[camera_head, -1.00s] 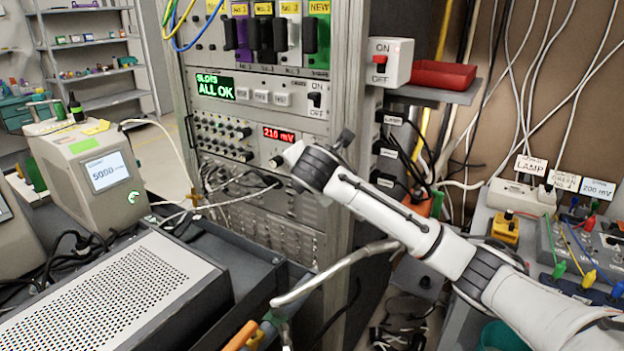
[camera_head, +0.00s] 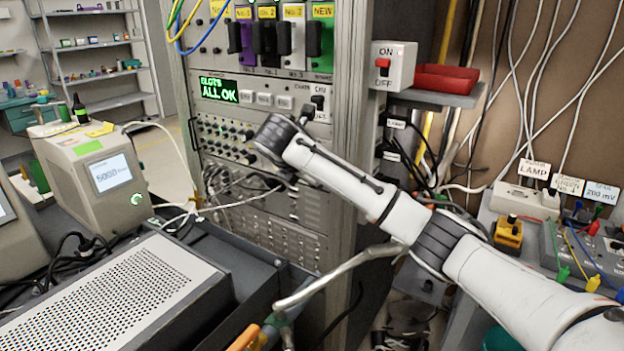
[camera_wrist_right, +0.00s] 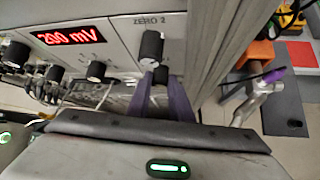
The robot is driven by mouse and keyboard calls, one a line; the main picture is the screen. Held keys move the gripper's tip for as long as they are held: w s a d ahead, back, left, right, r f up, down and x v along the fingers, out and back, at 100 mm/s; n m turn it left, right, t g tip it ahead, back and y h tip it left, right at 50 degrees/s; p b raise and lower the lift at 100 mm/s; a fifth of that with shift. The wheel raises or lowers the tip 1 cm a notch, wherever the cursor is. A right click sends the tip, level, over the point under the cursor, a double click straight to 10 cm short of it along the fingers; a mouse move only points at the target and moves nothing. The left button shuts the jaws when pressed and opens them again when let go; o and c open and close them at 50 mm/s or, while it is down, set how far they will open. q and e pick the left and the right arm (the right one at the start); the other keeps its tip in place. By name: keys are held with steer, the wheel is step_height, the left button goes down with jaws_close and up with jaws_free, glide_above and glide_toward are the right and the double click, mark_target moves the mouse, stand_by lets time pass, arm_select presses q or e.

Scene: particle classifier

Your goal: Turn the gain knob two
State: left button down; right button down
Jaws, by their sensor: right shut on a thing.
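The instrument panel (camera_head: 222,128) with rows of small black knobs is in the rack in the head view. My right wrist covers its right part. In the right wrist view a red display (camera_wrist_right: 67,37) reads 200 mV. A black knob (camera_wrist_right: 152,44) is by the label ZERO 2. Just below it, the purple fingers of my right gripper (camera_wrist_right: 161,78) are closed around another dark knob (camera_wrist_right: 160,74), mostly hidden between them. I cannot read that knob's label. My left gripper is not in view.
The rack's side post (camera_head: 345,150) stands close to my right arm. A switch box (camera_head: 392,65) and red tray (camera_head: 445,78) are on its right. A grey device with a screen (camera_head: 112,172) and a perforated case (camera_head: 110,295) stand at left.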

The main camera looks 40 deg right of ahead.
steer(key=c, duration=1.6)
jaws_free()
steer(key=shift+v, duration=5.15)
